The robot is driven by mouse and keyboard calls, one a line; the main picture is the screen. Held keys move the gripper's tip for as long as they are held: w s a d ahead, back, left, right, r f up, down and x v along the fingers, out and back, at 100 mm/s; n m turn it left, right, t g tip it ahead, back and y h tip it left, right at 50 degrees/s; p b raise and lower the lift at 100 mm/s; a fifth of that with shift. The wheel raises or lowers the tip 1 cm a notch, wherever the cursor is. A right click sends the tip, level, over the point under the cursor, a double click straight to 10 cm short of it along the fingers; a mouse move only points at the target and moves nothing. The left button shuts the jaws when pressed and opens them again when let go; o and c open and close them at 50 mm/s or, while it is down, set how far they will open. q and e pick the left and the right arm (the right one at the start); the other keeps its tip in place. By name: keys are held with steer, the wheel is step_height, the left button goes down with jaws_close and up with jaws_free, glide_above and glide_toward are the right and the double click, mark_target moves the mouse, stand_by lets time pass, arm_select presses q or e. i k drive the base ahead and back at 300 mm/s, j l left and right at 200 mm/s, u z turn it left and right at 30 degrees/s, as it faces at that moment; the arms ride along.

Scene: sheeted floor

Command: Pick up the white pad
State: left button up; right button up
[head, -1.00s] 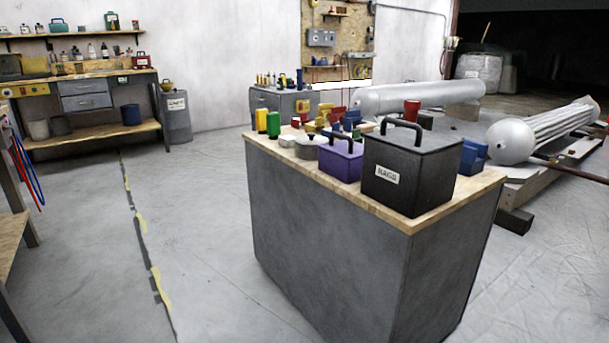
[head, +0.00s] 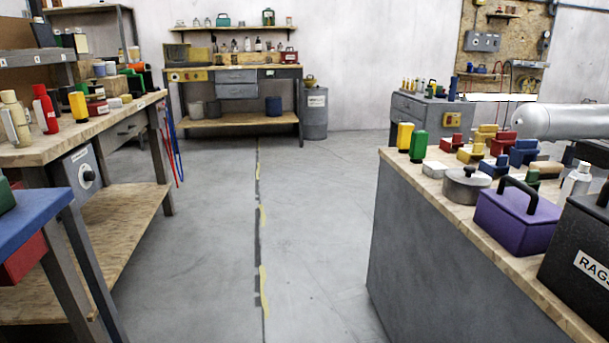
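A small white block (head: 435,169) lies on the wooden top of the grey cabinet (head: 440,255) at the right. It sits beside a grey lidded pot (head: 467,185) and in front of a green bottle (head: 419,145). It may be the white pad, but I cannot tell for sure. A flat white strip (head: 500,97) also shows farther back, to the right of the far grey cabinet; its nature is unclear. Neither of my grippers is in view.
A purple box (head: 515,220) and a black RAGS box (head: 583,255) stand at the cabinet's near end. A wooden workbench (head: 95,127) stands at left, with a blue-topped table (head: 35,222) nearer. The floor (head: 300,230) between is clear up to the back workbench (head: 232,121).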

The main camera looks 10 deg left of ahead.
mark_target(117, 103)
steer(key=i+u, duration=0.2)
steer(key=u, duration=0.15)
steer(key=i+u, duration=0.2)
steer(key=u, duration=0.2)
steer(key=i+l+u, duration=0.1)
steer(key=u, duration=0.25)
steer(key=i+l+u, duration=0.15)
steer(key=i+u, duration=0.15)
steer(key=i+l+u, duration=0.3)
steer(key=i+j, duration=0.05)
steer(key=i, duration=0.05)
